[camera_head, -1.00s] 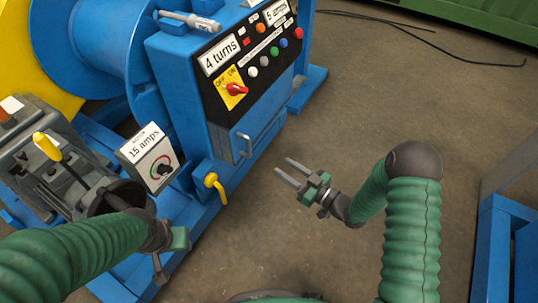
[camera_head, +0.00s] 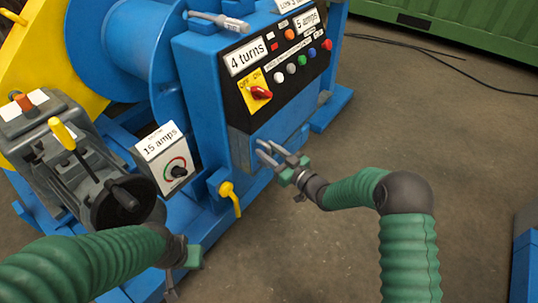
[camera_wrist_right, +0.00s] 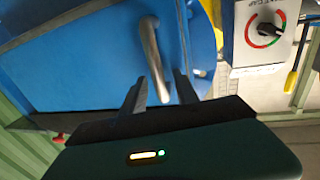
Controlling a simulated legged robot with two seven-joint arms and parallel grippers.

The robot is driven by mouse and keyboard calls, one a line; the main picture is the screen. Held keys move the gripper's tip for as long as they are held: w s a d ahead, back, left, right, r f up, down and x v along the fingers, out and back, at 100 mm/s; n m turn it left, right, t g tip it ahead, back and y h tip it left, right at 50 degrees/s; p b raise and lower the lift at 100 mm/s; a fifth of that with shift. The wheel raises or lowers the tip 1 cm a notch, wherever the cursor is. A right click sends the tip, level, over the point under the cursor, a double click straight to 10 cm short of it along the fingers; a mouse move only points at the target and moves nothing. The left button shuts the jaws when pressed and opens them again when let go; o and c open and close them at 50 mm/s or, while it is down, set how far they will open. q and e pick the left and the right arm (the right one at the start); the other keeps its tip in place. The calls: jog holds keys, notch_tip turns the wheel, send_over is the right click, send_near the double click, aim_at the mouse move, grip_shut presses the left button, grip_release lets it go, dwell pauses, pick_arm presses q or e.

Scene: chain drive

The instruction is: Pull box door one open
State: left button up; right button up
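The blue box door (camera_head: 285,127) is the lower front panel of the blue control box, under the black button panel. It looks closed. Its curved metal handle (camera_wrist_right: 150,52) shows clearly in the right wrist view; in the head view my fingers overlap it and it is hard to make out. My right gripper (camera_head: 268,153) is at the door's near-left part. In the right wrist view its fingers (camera_wrist_right: 160,90) are apart, with the handle's lower end between them; I cannot tell whether they touch it. My left gripper (camera_head: 180,270) is low at left, its fingers mostly hidden.
The black panel (camera_head: 275,75) has a red switch and several buttons. A yellow tap-like lever (camera_head: 231,195) sticks out below the box. A white 15 amps dial box (camera_head: 165,155) and a grey lever unit (camera_head: 75,165) stand left.

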grip_shut()
dwell(1.4)
